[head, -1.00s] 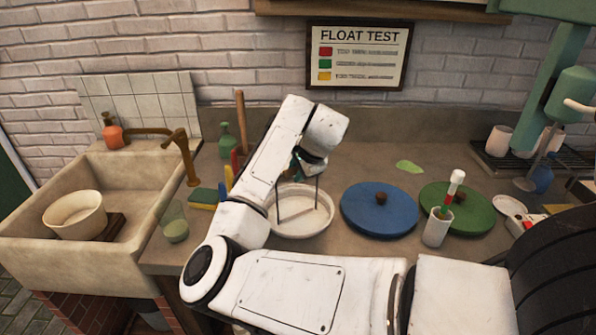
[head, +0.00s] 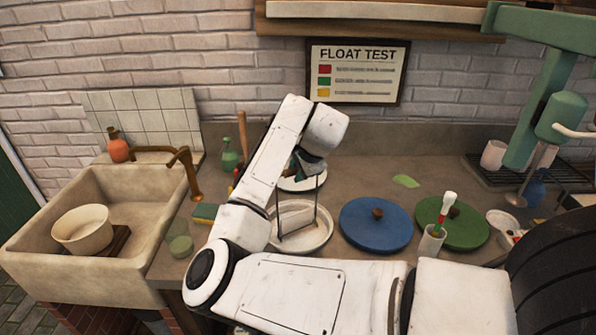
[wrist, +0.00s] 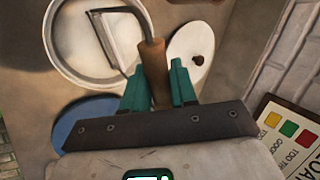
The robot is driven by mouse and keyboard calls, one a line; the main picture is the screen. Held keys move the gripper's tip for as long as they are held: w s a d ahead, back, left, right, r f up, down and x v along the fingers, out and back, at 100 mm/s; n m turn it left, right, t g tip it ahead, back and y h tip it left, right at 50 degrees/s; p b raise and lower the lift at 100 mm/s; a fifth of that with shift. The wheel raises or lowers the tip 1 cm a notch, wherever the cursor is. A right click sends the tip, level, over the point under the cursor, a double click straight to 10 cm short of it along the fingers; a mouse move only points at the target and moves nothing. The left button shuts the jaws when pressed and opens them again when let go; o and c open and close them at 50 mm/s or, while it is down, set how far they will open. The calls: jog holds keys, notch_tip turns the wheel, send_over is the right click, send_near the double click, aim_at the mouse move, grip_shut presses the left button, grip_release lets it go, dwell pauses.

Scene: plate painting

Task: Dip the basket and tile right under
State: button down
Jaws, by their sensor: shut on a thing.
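My gripper (head: 308,168) is shut on the brown wooden handle (wrist: 154,75) of a wire basket. The basket's bent grey wire (wrist: 120,12) runs from the handle to a thin frame (head: 316,205) that reaches down into a round white tub (head: 328,236). In the wrist view a pale flat piece (wrist: 118,45), which looks like the tile, lies within the frame over the tub. I cannot tell how deep the basket and tile sit, or where any liquid surface is. My arm hides the tub's left side in the head view.
A white lid (wrist: 185,40) with a dark knob lies behind the tub. A blue lid (head: 376,228) and a green lid (head: 470,232) lie to the right. A stone sink (head: 40,215) with a bowl (head: 82,229) is at left.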

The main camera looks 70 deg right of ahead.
jog(key=shift+r+p, duration=2.25)
jog(key=shift+r, duration=0.55)
dwell(2.1)
notch_tip(320, 180, up, 7)
jog(key=p, duration=0.6)
dwell(0.3)
jog(key=shift+r, duration=0.1)
